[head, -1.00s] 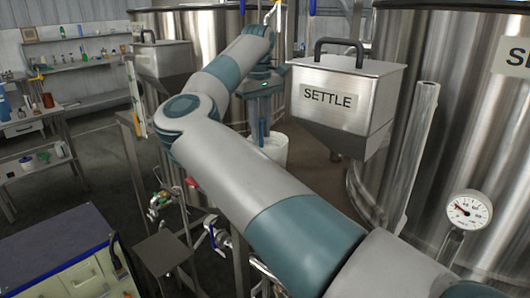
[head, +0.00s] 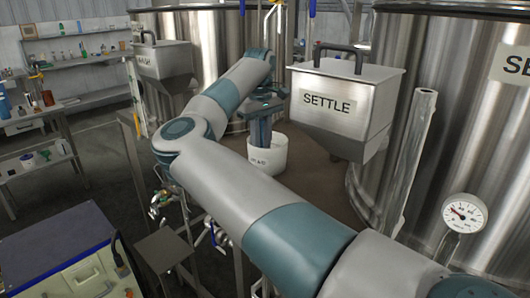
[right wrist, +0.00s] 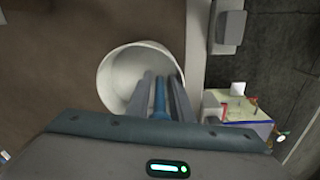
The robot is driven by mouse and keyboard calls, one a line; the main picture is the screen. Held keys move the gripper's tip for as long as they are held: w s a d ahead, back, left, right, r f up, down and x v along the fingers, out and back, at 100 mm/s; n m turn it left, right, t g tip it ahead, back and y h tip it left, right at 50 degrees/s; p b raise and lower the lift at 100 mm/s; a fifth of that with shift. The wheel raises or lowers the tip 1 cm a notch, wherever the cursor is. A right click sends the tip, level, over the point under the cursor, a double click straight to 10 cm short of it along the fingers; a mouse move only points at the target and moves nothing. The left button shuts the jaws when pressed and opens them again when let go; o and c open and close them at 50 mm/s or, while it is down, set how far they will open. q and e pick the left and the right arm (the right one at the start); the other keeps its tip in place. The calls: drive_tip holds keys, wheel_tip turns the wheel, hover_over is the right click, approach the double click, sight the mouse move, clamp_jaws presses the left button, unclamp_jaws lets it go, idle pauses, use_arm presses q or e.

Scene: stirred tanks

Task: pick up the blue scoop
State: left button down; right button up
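The blue scoop shows as a narrow upright blue strip (right wrist: 160,98) between the two grey fingers of my right gripper (right wrist: 162,82) in the right wrist view. The fingers stand apart, one on each side of it, with narrow gaps that seem to remain. In the head view my right gripper (head: 262,132) points down over the white bucket (head: 268,158), fingertips at about its rim. The bucket's open mouth also shows in the right wrist view (right wrist: 118,78). The scoop's lower end is hidden by the fingers and the bucket. My left gripper is not in view.
A steel hopper marked SETTLE (head: 345,105) hangs close to the right of the gripper. Another hopper (head: 163,62) is behind on the left. Large steel tanks (head: 460,120) stand around. A pressure gauge (head: 464,213) is at the lower right. Brown floor around the bucket is clear.

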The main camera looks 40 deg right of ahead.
drive_tip(key=shift+c, duration=0.7)
clamp_jaws()
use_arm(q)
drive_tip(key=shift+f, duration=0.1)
use_arm(e)
drive_tip(key=shift+r, duration=0.2)
